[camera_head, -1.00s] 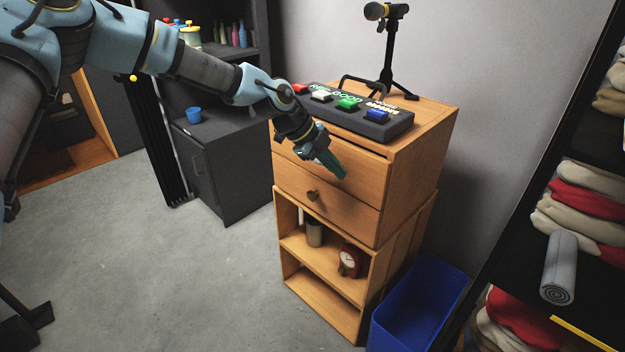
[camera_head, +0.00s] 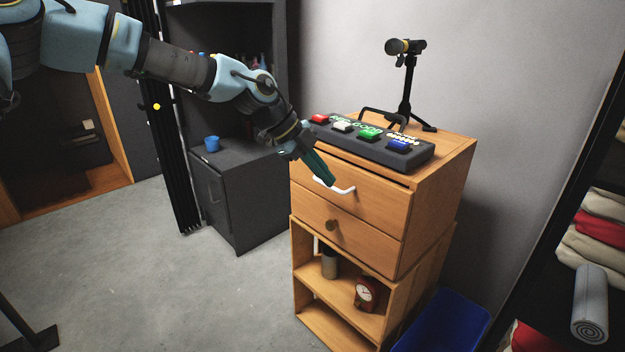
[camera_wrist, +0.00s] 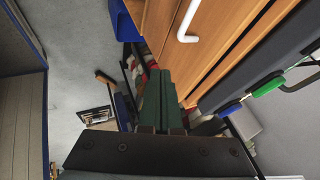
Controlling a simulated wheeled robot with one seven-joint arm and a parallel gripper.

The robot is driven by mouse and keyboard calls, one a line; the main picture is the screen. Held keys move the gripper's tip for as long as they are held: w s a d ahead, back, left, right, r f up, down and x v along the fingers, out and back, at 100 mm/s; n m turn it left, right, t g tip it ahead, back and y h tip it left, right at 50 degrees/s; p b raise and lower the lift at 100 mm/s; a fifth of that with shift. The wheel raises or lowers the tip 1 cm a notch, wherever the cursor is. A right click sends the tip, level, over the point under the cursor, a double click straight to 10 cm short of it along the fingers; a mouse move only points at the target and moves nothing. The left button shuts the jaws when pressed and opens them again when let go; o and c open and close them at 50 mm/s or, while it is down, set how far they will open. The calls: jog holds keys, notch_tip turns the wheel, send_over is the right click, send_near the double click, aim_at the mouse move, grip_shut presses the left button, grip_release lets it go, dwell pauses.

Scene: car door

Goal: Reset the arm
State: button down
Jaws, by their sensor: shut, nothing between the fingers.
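My gripper (camera_head: 322,172) is in front of the wooden drawer cabinet (camera_head: 440,200), close to the upper drawer's white handle (camera_head: 343,189) in the head view. Its green fingers are closed together with nothing between them. In the wrist view the green fingers (camera_wrist: 162,100) lie side by side, and the white handle (camera_wrist: 187,22) shows beyond them, apart from the fingers. My arm reaches in from the upper left of the head view.
A button panel (camera_head: 370,146) and a microphone on a stand (camera_head: 405,85) are on the cabinet top. A blue bin (camera_head: 443,325) stands at its right foot.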

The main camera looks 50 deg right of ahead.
jog(key=shift+a+r, duration=0.1)
jog(key=w+a+f+n+t+y+p, duration=0.1)
jog(key=w+a+n+t, duration=0.1)
jog(key=w+a+n, duration=0.5)
jog(key=w+a+f+n+t+y+p, duration=0.1)
jog(key=w+a+n, duration=0.25)
jog(key=a, duration=0.85)
jog(key=w+a+n+t+y+p, duration=0.1)
jog(key=w+a+n+t+y, duration=0.1)
jog(key=w+a+n, duration=0.5)
jog(key=s+a+r+n, duration=0.1)
jog(key=a+r+n, duration=0.1)
jog(key=a+n, duration=0.3)
jog(key=s+a+r+n+t+p, duration=0.1)
jog(key=a+n, duration=0.5)
jog(key=a, duration=0.8)
jog(key=s+a+r+n+y+p, duration=0.1)
jog(key=s+a+r+n, duration=0.2)
jog(key=a+n, duration=0.3)
jog(key=a, duration=0.3)
jog(key=shift+a+t, duration=0.3)
